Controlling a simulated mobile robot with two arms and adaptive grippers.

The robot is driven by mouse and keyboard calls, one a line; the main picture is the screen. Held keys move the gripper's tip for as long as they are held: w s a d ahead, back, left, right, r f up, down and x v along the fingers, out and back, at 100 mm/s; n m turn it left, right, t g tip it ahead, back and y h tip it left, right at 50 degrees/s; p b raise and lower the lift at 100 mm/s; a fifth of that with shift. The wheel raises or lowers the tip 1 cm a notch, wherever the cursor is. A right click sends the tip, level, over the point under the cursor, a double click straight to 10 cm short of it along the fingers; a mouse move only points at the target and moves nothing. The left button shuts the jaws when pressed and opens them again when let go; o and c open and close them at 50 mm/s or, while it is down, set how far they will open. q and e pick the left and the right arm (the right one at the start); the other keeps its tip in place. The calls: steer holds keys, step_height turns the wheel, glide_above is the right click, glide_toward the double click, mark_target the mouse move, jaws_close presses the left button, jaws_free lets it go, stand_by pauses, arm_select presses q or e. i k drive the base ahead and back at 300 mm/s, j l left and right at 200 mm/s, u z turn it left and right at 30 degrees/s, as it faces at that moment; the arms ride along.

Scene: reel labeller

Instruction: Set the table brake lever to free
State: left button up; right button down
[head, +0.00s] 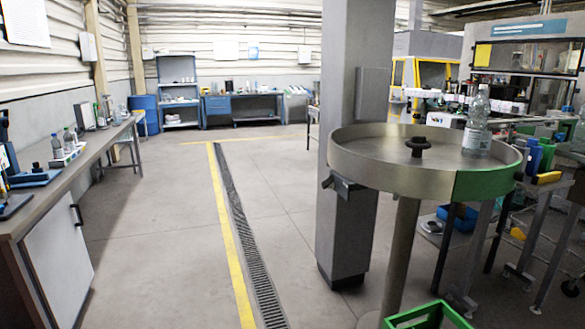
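The round metal rotary table (385,178) stands at the right on a post, with a raised rim and a green section (487,178) at its front right. A small dark bracket with a short lever-like part (343,186) is fixed at the left of the rim. It looks like the brake lever, but its setting is too small to tell. A black knob (418,146) sits at the table's middle. A clear bottle (477,122) stands upright on the table at the right. Neither of my grippers is in view.
A grey column (352,85) rises right behind the table's left side. A green crate (428,316) is on the floor below the table. A workbench (75,172) with bottles runs along the left. The floor (150,230) between them is clear, with a yellow line and drain grate (250,258).

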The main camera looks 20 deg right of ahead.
mark_target(329, 183)
steer(key=i, duration=1.7)
steer(key=l+z, duration=0.05)
steer(key=l, duration=0.1)
